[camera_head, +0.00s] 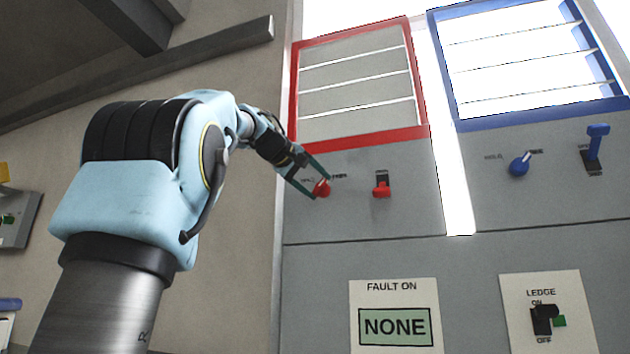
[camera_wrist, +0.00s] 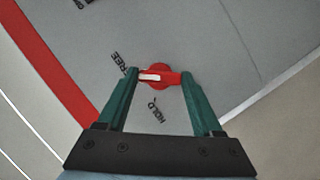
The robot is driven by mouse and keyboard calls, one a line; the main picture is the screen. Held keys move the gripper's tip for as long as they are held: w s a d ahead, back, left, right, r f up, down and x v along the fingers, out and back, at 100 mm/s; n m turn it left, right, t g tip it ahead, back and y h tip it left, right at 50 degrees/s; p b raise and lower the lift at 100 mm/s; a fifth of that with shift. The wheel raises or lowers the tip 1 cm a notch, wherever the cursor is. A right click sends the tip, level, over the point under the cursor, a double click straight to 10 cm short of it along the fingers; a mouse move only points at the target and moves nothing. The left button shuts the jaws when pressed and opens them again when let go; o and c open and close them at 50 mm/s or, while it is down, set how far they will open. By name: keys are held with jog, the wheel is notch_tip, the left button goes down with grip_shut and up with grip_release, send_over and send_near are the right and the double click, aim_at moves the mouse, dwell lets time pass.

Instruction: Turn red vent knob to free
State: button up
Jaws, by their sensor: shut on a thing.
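The red vent knob (camera_head: 322,188) sits on the grey panel below the red-framed vent, between a HOLD label on its left and a FREE label on its right. In the wrist view the knob (camera_wrist: 166,70) is between my green fingers, its white mark pointing left, nearer the FREE label (camera_wrist: 120,63) than the HOLD label (camera_wrist: 157,109), but not squarely at it. My gripper (camera_wrist: 160,77) is shut on the knob's bar; it also shows in the head view (camera_head: 319,182). The knob's sides are partly hidden by the fingertips.
The red-framed vent (camera_head: 356,139) has grey slats filling it. A red switch (camera_head: 381,187) is just right of the knob. Further right are a blue knob (camera_head: 518,166), a blue lever (camera_head: 597,143) and a blue-framed bright vent (camera_head: 541,112).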

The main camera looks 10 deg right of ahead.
jog(key=shift+f+m+y, duration=0.1)
jog(key=shift+m+y, duration=0.2)
jog(key=shift+m, duration=0.1)
dwell(0.3)
jog(key=o, duration=1.4)
jog(key=shift+c, duration=0.2)
jog(key=b+v, duration=0.2)
jog(key=v, duration=0.8)
jog(key=shift+s+a+r, duration=0.25)
